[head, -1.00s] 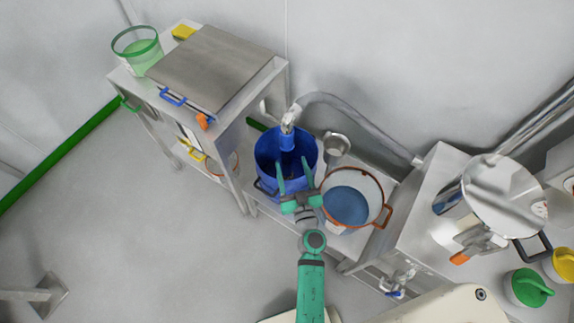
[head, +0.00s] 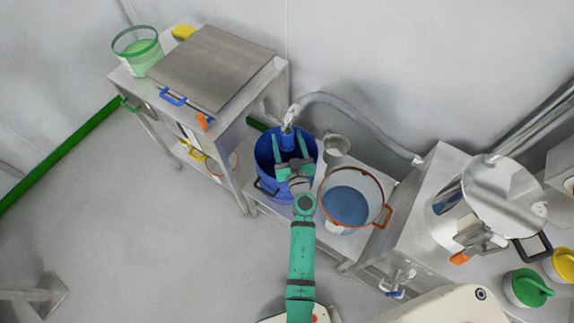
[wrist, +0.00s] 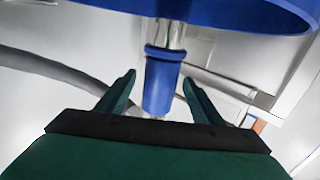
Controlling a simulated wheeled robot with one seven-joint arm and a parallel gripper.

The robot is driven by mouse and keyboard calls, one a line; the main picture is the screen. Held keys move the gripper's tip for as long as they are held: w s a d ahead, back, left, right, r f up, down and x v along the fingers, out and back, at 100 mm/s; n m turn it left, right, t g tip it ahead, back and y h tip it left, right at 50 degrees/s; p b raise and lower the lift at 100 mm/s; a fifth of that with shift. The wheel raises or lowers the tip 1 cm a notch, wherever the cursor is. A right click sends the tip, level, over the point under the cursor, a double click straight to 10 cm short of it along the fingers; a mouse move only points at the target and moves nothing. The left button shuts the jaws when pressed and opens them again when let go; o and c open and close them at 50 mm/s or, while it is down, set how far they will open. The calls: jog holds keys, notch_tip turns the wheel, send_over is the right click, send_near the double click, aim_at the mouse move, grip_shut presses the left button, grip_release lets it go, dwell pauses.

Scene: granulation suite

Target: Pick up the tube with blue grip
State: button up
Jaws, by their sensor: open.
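The tube's blue grip (head: 287,141) stands above the back part of a blue bucket (head: 266,178), joined to a grey hose (head: 345,104) that runs to the right. My gripper (head: 291,143) is open over the bucket, with its green fingers reaching toward the grip. In the wrist view the blue grip (wrist: 161,82) lies between and beyond the fingertips of my gripper (wrist: 159,80), with a visible gap on both sides. A clear metal section shows next to the grip, and the blue bucket rim (wrist: 225,12) crosses the top.
A steel cabinet (head: 212,68) is at the left. A large steel vessel (head: 497,200) stands at the right.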

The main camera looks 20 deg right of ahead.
jog(key=shift+w, duration=0.7)
jog(key=shift+c, duration=0.5)
grip_shut()
jog(key=shift+r, duration=0.25)
